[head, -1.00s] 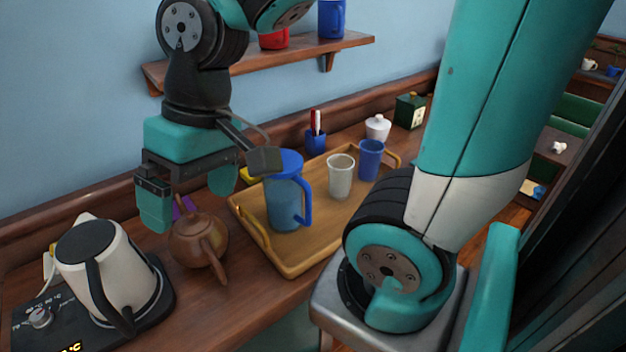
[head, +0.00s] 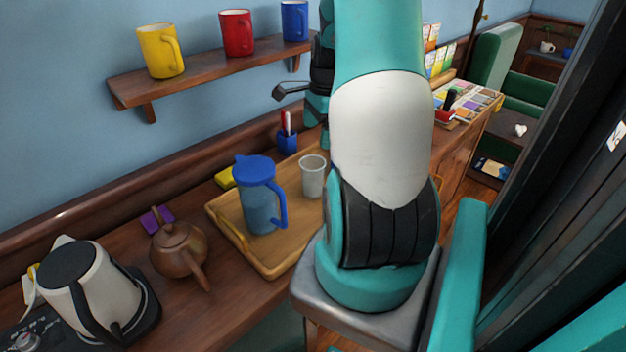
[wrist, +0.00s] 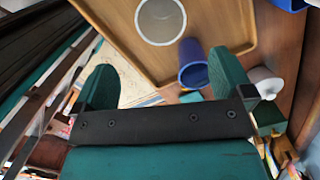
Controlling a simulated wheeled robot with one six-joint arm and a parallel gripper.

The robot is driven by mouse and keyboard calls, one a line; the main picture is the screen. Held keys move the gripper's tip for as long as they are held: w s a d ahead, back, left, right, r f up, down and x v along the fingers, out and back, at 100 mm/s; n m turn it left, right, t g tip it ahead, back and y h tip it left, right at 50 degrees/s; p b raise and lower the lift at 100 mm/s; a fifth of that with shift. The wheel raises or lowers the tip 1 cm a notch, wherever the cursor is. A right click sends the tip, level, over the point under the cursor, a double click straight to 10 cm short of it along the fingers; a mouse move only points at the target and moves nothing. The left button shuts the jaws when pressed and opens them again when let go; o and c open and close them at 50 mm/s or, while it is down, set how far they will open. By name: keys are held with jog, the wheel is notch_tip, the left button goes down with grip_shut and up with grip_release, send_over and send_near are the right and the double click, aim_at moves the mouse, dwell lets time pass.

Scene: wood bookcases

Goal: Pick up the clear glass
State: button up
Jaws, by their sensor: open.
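The clear glass (head: 312,177) stands upright on the wooden tray (head: 284,262), right of the blue pitcher (head: 261,207) in the head view. In the wrist view the glass (wrist: 160,22) is at the top edge, partly cut off, beyond my fingertips. A blue cup (wrist: 193,64) on the tray sits closer, near the right finger. My gripper (wrist: 160,80) is open with nothing between its fingers. In the head view my own arm hides the fingers and the blue cup.
A brown teapot (head: 178,247) and a white kettle (head: 92,283) stand left of the tray. A pen holder (head: 288,140) is behind it. Mugs stand on the wall shelf (head: 208,73). A white lidded pot (wrist: 264,82) is right of my gripper in the wrist view.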

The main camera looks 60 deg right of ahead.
aim_at(312, 169)
jog(key=f, duration=0.4)
jog(key=w+a+f+p, duration=0.1)
jog(key=f, duration=0.3)
jog(key=f+p, duration=0.1)
jog(key=f, duration=0.3)
jog(key=shift+w+a+f, duration=0.1)
jog(key=shift+w+a, duration=0.05)
jog(key=c, duration=1.1)
